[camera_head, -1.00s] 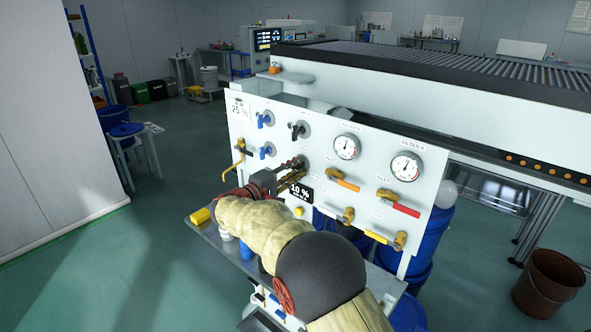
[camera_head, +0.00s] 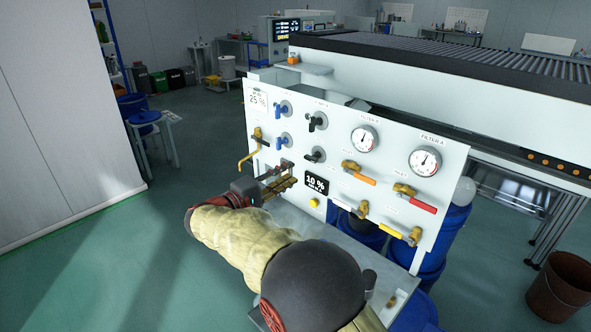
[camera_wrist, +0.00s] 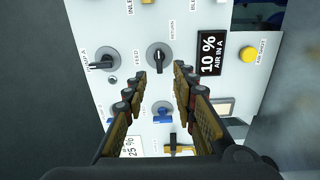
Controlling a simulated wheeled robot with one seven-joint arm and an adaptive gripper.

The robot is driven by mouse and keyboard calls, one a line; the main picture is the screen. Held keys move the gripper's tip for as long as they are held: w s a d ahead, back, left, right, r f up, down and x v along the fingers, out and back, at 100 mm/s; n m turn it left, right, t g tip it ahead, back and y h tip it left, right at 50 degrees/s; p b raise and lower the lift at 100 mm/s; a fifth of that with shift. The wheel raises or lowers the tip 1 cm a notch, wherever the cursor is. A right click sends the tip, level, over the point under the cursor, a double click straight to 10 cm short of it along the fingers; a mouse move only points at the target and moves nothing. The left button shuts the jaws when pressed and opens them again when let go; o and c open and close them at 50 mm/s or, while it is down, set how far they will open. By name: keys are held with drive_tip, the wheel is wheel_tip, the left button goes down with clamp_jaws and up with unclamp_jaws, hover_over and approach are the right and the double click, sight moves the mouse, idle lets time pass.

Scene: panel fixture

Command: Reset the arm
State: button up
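My gripper (camera_head: 281,181) is in front of the left part of a white upright panel (camera_head: 382,183). In the wrist view my gripper (camera_wrist: 160,74) is open, with its two fingers apart and nothing between them. Beyond the fingertips is a black valve knob (camera_wrist: 157,57), apart from them as far as I can tell. A second black knob (camera_wrist: 104,62) and a blue valve handle (camera_wrist: 162,115) also show. My padded arm reaches in from the bottom of the head view and hides part of the bench below the panel.
The panel carries two gauges (camera_head: 424,160), several lever valves such as the red-handled one (camera_head: 421,206), and a "10 %" display (camera_head: 317,184). Blue drums (camera_head: 443,237) stand behind it. A brown bucket (camera_head: 558,287) is at the right. Open green floor lies at the left.

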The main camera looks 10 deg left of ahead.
drive_tip(key=shift+s+a, duration=0.2)
drive_tip(key=shift+s, duration=0.05)
